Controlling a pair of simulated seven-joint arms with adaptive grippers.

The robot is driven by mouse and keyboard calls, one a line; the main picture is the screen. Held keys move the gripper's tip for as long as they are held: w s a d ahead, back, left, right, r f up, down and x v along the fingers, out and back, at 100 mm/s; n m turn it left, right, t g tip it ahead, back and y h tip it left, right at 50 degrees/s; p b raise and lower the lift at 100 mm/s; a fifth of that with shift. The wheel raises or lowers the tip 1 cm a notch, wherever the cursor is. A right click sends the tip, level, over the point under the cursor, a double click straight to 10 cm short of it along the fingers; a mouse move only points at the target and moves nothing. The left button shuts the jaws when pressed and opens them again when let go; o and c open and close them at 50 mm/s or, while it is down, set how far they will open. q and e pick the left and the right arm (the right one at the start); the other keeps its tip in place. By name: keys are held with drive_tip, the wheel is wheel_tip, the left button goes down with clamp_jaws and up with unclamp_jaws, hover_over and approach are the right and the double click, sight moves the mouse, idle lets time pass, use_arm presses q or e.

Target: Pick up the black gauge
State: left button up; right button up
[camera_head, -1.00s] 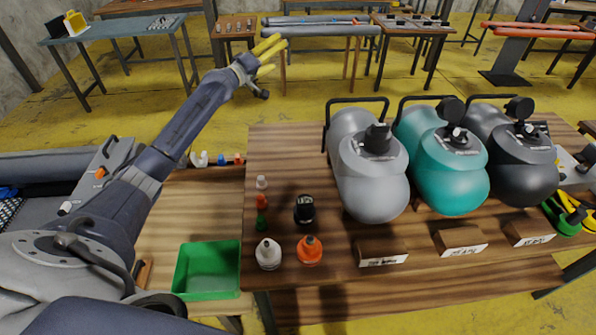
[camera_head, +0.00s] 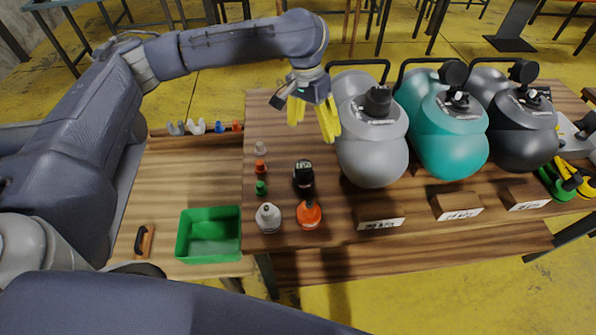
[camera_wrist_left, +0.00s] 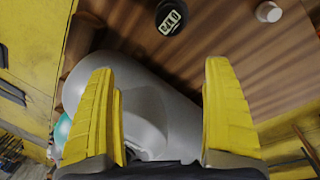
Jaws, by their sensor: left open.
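The black gauge (camera_head: 303,175) stands on the wooden table among small bottles, left of the grey tank. Its round face with a small display also shows at the top of the left wrist view (camera_wrist_left: 171,18). My left gripper (camera_head: 314,122) has yellow fingers, is open and empty, and points down above the table, behind the gauge and beside the grey tank. In the left wrist view its fingers (camera_wrist_left: 163,110) are spread wide with the grey tank (camera_wrist_left: 155,100) below them. My right gripper is not in view.
Grey (camera_head: 372,150), teal (camera_head: 446,145) and black (camera_head: 515,135) tanks stand on the right. White (camera_head: 268,218) and orange (camera_head: 309,214) bottles stand in front of the gauge, small caps (camera_head: 260,168) to its left. A green bin (camera_head: 209,236) sits at lower left.

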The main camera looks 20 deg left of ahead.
sight(304, 177)
use_arm(q)
drive_tip(key=shift+y, duration=0.9)
drive_tip(key=s+f, duration=0.1)
drive_tip(key=f, duration=0.5)
drive_tip(key=s+f, duration=0.1)
drive_tip(key=f, duration=0.5)
drive_tip(key=s+a+f, duration=0.1)
drive_tip(key=f, duration=0.5)
drive_tip(key=shift+s+a+f, duration=0.1)
drive_tip(key=shift+s+f, duration=0.05)
drive_tip(key=shift+c, duration=0.3)
drive_tip(key=c, duration=1.4)
